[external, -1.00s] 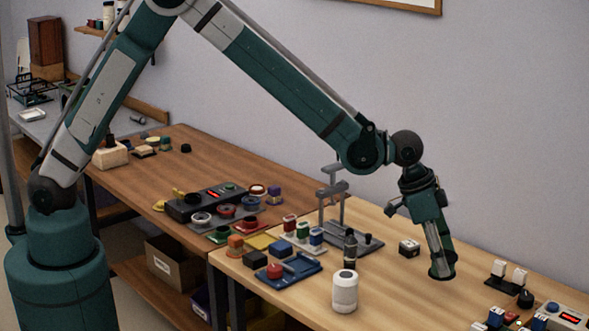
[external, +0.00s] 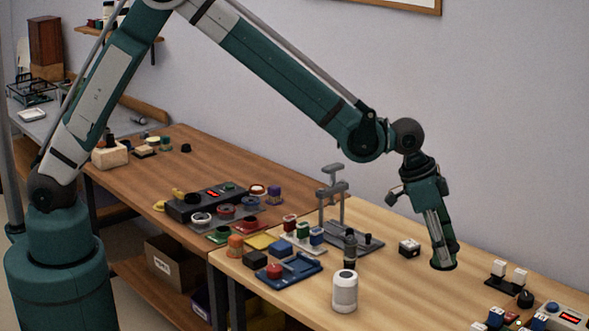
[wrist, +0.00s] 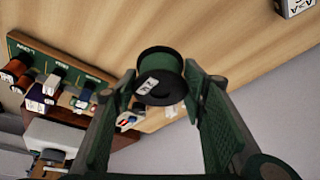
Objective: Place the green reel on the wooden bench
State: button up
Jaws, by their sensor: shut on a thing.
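The green reel (wrist: 162,68) has a green winding, black flanges and a small white label. In the wrist view it sits between the two fingers of my gripper (wrist: 160,88), which is shut on it. In the external view my gripper (external: 443,260) points down over the right part of the light wooden bench (external: 395,298). The reel's dark round end (external: 443,267) shows at the fingertips, mostly hidden by them. It appears held over the bench; I cannot tell the exact gap below it.
A small black-and-white block (external: 409,248) stands left of my gripper. A white cylinder (external: 345,291), a blue tray (external: 291,272) and a grey stand (external: 334,205) are farther left. White-topped parts (external: 508,273) and a grey device (external: 566,316) lie to the right. The front middle is bare.

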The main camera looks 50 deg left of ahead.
dwell(0.3)
jog(key=w+a+r+n+y+p, duration=0.1)
jog(key=w+a+r+n+p, duration=0.2)
jog(key=a, duration=1)
jog(key=w+a+r+n+t+y+p, duration=0.1)
jog(key=w+a+r+n, duration=0.15)
jog(key=a+r, duration=0.75)
jog(key=w+a+n+y+p, duration=0.1)
jog(key=w+a+n+p, duration=0.15)
jog(key=a, duration=1.45)
jog(key=s+a+f+n+b, duration=0.1)
jog(key=a+f+b, duration=0.3)
jog(key=a, duration=1)
jog(key=s+a+f+n+b, duration=0.1)
jog(key=a+f+n+b, duration=0.15)
jog(key=a+f, duration=0.8)
jog(key=w+a+n+y, duration=0.1)
jog(key=w+a, duration=0.3)
jog(key=a, duration=0.9)
jog(key=w+a+r+n+y, duration=0.1)
jog(key=w+a+n, duration=0.2)
jog(key=a, duration=1.1)
jog(key=w+a+n+y, duration=0.1)
jog(key=w+a, duration=0.5)
jog(key=a, duration=0.7)
jog(key=shift+w+a+r+n+p, duration=0.15)
jog(key=shift+w+r+n+p, duration=0.25)
jog(key=shift+n, duration=0.25)
